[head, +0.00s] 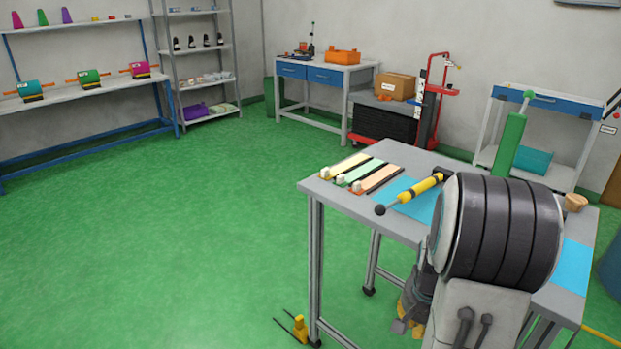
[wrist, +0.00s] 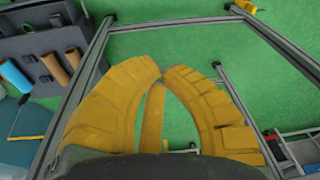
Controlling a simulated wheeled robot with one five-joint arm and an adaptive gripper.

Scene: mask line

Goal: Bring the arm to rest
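My gripper (wrist: 163,72) shows in the wrist view with its yellow ridged fingers curved together. Their tips meet, and nothing is seen held between them. The gripper hangs over green floor with grey metal rails around it. In the head view my arm's thick dark, banded joint fills the lower right, in front of the grey table (head: 330,192). A dark and yellow part low beside the arm may be my gripper, but its fingertips are not clear there.
The table holds coloured strips with small white pieces (head: 357,186), a yellow-and-black tool (head: 420,189) and a green upright cylinder (head: 507,143). A blue-drawer bench (head: 325,76) and red trolley (head: 432,100) stand behind. Green floor (head: 170,240) at left is wide and clear.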

